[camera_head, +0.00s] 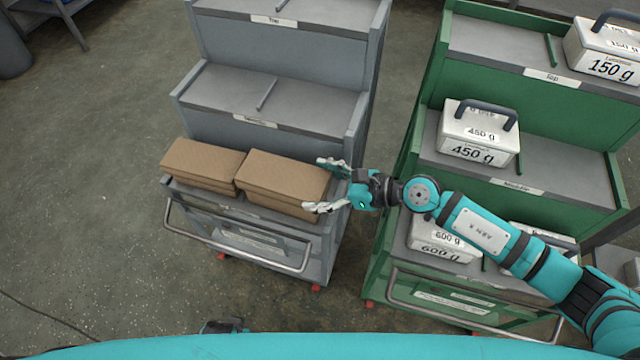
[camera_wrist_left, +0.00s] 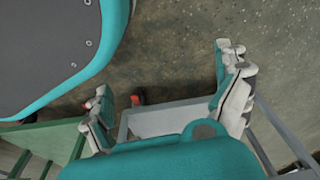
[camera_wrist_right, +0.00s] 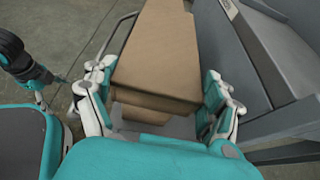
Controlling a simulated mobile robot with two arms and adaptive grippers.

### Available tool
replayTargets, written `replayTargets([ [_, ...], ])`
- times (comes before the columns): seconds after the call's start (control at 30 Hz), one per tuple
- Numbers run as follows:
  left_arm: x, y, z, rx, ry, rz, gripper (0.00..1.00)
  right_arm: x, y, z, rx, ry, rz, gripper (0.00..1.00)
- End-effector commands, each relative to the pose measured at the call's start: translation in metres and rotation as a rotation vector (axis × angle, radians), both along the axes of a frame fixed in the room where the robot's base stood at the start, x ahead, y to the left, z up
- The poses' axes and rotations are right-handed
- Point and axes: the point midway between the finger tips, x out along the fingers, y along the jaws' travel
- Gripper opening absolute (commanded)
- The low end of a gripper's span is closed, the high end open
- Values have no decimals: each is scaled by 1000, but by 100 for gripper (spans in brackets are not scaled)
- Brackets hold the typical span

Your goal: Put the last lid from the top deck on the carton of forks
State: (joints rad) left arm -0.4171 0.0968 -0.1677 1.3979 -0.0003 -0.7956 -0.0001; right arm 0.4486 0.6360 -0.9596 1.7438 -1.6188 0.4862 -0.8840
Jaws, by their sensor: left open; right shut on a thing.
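Two brown cardboard cartons stand side by side on the lowest deck of the grey cart, the left carton (camera_head: 203,184) and the right carton (camera_head: 283,204). A flat brown lid (camera_head: 203,160) covers the left one, and another lid (camera_head: 288,172) lies over the right one. No label tells which holds forks. My right gripper (camera_head: 318,186) is shut on the right lid, fingers on opposite sides. The right wrist view shows this lid (camera_wrist_right: 158,50) between the fingers, with brown cardboard below it. My left gripper (camera_wrist_left: 170,88) is open and empty, above the floor near a cart's edge.
The grey cart's top deck (camera_head: 310,10) and middle deck (camera_head: 300,95) show no lids. A green cart (camera_head: 540,175) on the right carries several labelled weights, including a 450 g one (camera_head: 478,135). A rail (camera_head: 240,258) runs along the grey cart's front. Floor at left is clear.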

Motion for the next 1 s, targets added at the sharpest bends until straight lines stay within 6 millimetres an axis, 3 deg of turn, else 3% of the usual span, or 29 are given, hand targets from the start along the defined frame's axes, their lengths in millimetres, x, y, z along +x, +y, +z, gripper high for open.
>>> replayTargets([
  [0.7, 17, -1, 19, -2, -23, 5, 100, 0, 0, -7, 0, 0, 0, 61],
  [0.73, 17, -1, 20, -3, -24, 5, 100, 0, 0, -7, 0, 1, 0, 86],
  [0.8, 17, -1, 20, -3, -25, 5, 100, 0, 0, -7, 0, 1, 0, 96],
  [0.83, 17, -1, 20, -3, -25, 5, 100, 0, 0, -7, 0, 0, 0, 100],
  [1.0, 16, -1, 19, -2, -23, 4, 100, 0, 0, -7, 0, 0, 0, 100],
])
